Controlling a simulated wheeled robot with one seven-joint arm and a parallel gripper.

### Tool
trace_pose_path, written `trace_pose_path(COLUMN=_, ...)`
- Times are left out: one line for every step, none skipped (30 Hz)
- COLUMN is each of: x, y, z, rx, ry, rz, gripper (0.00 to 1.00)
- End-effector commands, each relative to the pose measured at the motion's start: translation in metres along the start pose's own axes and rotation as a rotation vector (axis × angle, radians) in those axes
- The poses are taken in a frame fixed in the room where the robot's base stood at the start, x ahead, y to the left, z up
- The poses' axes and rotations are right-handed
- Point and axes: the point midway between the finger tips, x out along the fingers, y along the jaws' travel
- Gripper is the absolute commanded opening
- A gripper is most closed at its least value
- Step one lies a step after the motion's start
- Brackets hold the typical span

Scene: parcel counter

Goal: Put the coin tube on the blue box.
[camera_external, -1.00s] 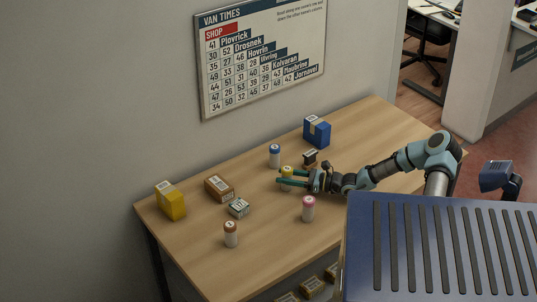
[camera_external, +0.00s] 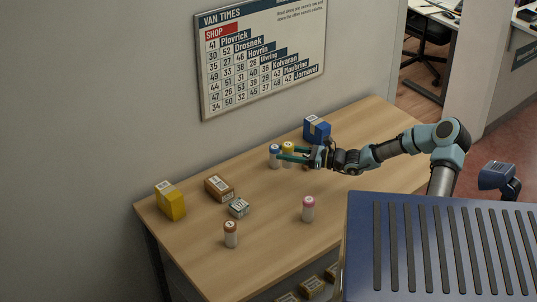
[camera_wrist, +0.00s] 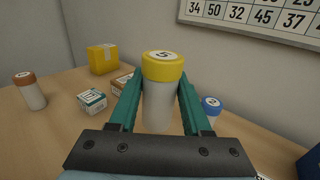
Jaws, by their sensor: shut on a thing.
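My gripper (camera_external: 291,157) is shut on a white coin tube with a yellow cap (camera_external: 288,148). In the wrist view this tube (camera_wrist: 158,95) stands upright between the green fingers, and its cap reads 5. It appears to be held above the table. The blue box (camera_external: 316,130) stands at the back of the table, just behind and right of my gripper; a corner of it shows at the right edge of the wrist view (camera_wrist: 310,163). A blue-capped tube (camera_external: 274,157) stands just left of the held tube.
A pink-capped tube (camera_external: 308,209) and a brown-capped tube (camera_external: 231,234) stand nearer the front. A yellow box (camera_external: 171,201), a brown box (camera_external: 219,188) and a small teal-and-white box (camera_external: 239,208) are on the left. A small dark box is mostly hidden behind my gripper. The table's right part is clear.

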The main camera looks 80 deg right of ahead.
Motion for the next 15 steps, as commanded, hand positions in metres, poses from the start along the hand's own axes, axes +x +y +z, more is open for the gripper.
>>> trace_pose_path(x=0.000, y=-0.006, z=0.004, rx=-0.003, ry=-0.002, rz=-0.008, gripper=0.00)
trace_pose_path(x=-0.001, y=-0.011, z=0.007, rx=-0.003, ry=-0.002, rz=-0.014, gripper=0.00)
trace_pose_path(x=-0.001, y=-0.020, z=0.011, rx=-0.003, ry=-0.003, rz=-0.026, gripper=0.00)
trace_pose_path(x=-0.002, y=-0.029, z=0.014, rx=-0.004, ry=-0.003, rz=-0.037, gripper=0.00)
trace_pose_path(x=-0.003, y=-0.039, z=0.018, rx=-0.006, ry=-0.002, rz=-0.050, gripper=0.00)
trace_pose_path(x=-0.005, y=-0.054, z=0.023, rx=-0.007, ry=-0.003, rz=-0.070, gripper=0.00)
trace_pose_path(x=-0.007, y=-0.067, z=0.028, rx=-0.007, ry=-0.003, rz=-0.087, gripper=0.00)
trace_pose_path(x=-0.009, y=-0.080, z=0.033, rx=-0.010, ry=-0.003, rz=-0.105, gripper=0.00)
trace_pose_path(x=-0.013, y=-0.100, z=0.040, rx=-0.010, ry=-0.002, rz=-0.132, gripper=0.00)
trace_pose_path(x=-0.016, y=-0.114, z=0.045, rx=-0.010, ry=-0.002, rz=-0.152, gripper=0.00)
trace_pose_path(x=-0.020, y=-0.128, z=0.050, rx=-0.010, ry=-0.002, rz=-0.173, gripper=0.00)
trace_pose_path(x=-0.025, y=-0.147, z=0.057, rx=-0.011, ry=-0.001, rz=-0.201, gripper=0.00)
trace_pose_path(x=-0.029, y=-0.160, z=0.061, rx=-0.010, ry=-0.001, rz=-0.220, gripper=0.00)
trace_pose_path(x=-0.034, y=-0.173, z=0.066, rx=-0.009, ry=-0.001, rz=-0.240, gripper=0.00)
trace_pose_path(x=-0.040, y=-0.189, z=0.071, rx=-0.009, ry=-0.001, rz=-0.266, gripper=0.00)
